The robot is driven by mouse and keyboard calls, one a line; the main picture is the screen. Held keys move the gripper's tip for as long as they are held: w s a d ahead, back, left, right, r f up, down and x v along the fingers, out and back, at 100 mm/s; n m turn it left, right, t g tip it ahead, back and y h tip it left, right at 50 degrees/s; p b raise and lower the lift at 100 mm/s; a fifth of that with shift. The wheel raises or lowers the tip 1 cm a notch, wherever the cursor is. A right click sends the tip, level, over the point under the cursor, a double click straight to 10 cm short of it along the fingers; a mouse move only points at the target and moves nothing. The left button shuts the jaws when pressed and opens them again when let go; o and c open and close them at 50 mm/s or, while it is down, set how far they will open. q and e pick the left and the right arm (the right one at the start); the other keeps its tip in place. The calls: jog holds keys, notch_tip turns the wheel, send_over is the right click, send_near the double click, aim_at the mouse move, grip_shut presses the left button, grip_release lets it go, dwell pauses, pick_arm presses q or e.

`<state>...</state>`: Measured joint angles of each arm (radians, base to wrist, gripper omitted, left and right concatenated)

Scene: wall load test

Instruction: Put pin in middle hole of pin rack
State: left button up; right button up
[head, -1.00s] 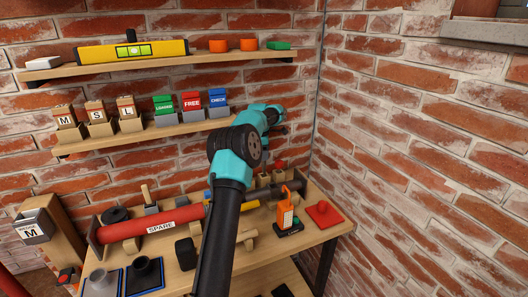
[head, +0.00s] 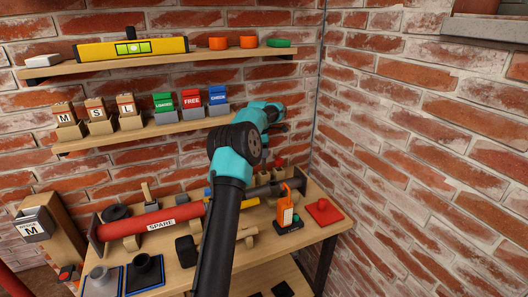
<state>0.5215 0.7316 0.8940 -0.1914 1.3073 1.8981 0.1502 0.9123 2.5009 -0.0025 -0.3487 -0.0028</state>
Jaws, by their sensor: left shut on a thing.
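My left arm rises from the bottom middle of the head view, and its teal wrist is near the corner of the brick walls. My left gripper (head: 277,146) is small, dark and partly hidden behind the wrist, above the back right of the workbench. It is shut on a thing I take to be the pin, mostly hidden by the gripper. Small wooden blocks with a red piece among them, perhaps the pin rack (head: 278,173), stand at the back of the bench just below the gripper. I cannot make out its holes. My right gripper is not in view.
A red SPARE cylinder (head: 150,225) lies across the bench (head: 240,262). An orange device (head: 287,212) and a red pad (head: 323,211) are at the right. Two wall shelves hold labelled blocks and a yellow level (head: 133,49). A brick wall stands close on the right.

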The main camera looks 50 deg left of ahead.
pick_arm(q)
jog(key=shift+f, duration=2.25)
dwell(1.1)
jog(key=o, duration=1.6)
jog(key=shift+r, duration=0.15)
jog(key=shift+r, duration=3.9)
